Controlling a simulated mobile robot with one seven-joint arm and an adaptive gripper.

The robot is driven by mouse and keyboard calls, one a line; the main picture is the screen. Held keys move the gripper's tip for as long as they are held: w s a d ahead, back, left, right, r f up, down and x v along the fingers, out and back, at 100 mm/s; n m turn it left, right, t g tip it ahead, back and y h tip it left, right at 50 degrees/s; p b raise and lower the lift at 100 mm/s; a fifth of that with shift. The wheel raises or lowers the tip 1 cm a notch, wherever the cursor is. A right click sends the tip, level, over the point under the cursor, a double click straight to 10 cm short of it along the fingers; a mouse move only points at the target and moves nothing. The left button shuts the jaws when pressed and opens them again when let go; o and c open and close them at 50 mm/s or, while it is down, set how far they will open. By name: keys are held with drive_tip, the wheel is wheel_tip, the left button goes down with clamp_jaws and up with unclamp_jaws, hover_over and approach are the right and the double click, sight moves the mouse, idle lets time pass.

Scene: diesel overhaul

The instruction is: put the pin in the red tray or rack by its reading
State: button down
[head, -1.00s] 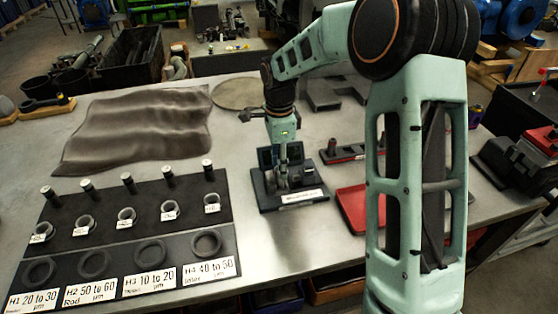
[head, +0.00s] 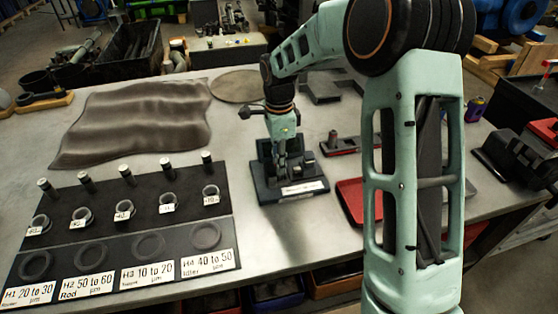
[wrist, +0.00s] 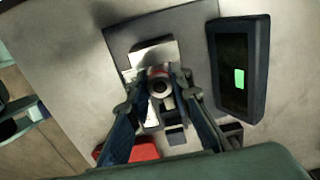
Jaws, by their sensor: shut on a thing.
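My gripper (wrist: 160,88) is shut on a pin (wrist: 160,86), seen end-on in the wrist view as a round, hollow end with a reddish band. The gripper and pin are over the dark gauge stand (wrist: 120,40); I cannot tell if the pin touches its seat. In the head view my gripper (head: 282,160) is at the same labelled stand (head: 300,190). The stand's display (wrist: 228,100) shows a green lit patch with no legible figure. The red tray (head: 349,188) lies to the right, partly hidden by my arm. It also shows in the wrist view (wrist: 135,152).
A black board (head: 140,215) at left holds several upright pins, tagged rings and micron-range labels. A red-edged rack (head: 345,148) with an upright piece stands behind the red tray. A crumpled brown cloth (head: 140,120) lies at the back left. The front middle table is bare.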

drive_tip(key=shift+r, duration=0.15)
drive_tip(key=shift+r+p, duration=2)
drive_tip(key=shift+r, duration=1.2)
drive_tip(key=s+d+r+p, duration=0.3)
drive_tip(key=s+d, duration=0.7)
drive_tip(key=s, duration=0.1)
drive_tip(key=s+d+r+p, duration=0.2)
drive_tip(key=s+d, duration=0.7)
drive_tip(key=s, duration=0.2)
drive_tip(key=shift+w+d+f+b, duration=0.55)
drive_tip(key=shift+w+f+b, duration=0.35)
drive_tip(key=shift+w+f, duration=1.3)
drive_tip(key=shift+w+d+f+b, duration=0.6)
drive_tip(key=shift+w+f+b, duration=0.35)
drive_tip(key=shift+w+f, duration=1.2)
drive_tip(key=shift+w+d+f+b, duration=0.55)
drive_tip(key=shift+w+f+b, duration=0.35)
drive_tip(key=shift+w+f, duration=1.3)
